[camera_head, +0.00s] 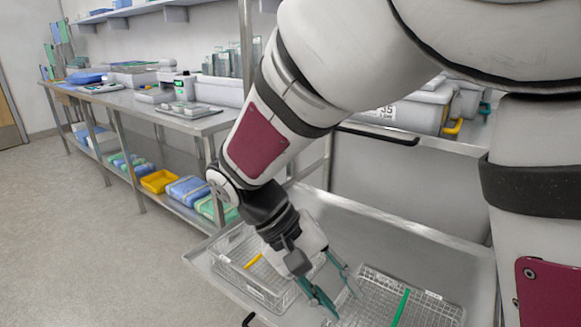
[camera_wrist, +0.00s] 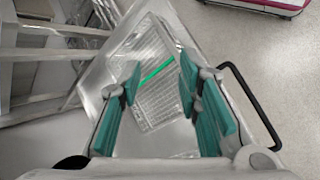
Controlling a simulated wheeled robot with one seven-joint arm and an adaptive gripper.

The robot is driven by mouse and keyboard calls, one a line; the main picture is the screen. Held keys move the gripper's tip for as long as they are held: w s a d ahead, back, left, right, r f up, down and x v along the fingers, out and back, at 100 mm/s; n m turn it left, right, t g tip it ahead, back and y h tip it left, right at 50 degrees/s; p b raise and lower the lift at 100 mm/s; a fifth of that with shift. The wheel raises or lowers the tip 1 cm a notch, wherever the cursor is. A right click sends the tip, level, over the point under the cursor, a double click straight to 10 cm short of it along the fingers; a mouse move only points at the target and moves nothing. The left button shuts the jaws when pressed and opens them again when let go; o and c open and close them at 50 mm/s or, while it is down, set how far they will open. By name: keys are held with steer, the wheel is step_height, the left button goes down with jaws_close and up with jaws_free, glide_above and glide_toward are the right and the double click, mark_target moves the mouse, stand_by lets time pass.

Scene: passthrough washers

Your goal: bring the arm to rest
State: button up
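My gripper (camera_head: 335,288) has teal fingers spread apart with nothing between them. It hangs above a metal trolley top, between two wire baskets. The wrist view shows the same open teal fingers (camera_wrist: 160,105), with one wire basket (camera_wrist: 158,109) seen between and beyond them. My arm reaches down from the upper right in the head view, bent at the elbow, and hides part of the trolley and the shelving behind it.
The trolley top (camera_head: 377,238) carries a left wire basket (camera_head: 262,284) with a yellow strip and a right wire basket (camera_head: 375,297) with a green strip (camera_head: 400,307). A long steel bench (camera_head: 135,104) with boxes stands behind left. Open floor (camera_head: 75,235) lies at left.

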steer(key=s+d+r+m+y, duration=0.1)
steer(key=s+d+r+y, duration=0.3)
steer(key=s+d+r, duration=0.4)
steer(key=s+d+f+m+t+y, duration=0.1)
steer(key=s+d+t+y, duration=0.25)
steer(key=s, duration=0.75)
step_height(320, 180, up, 23)
steer(key=t+p, duration=0.3)
steer(key=p, duration=1.8)
steer(key=shift+w+d, duration=0.2)
steer(key=shift+d, duration=0.15)
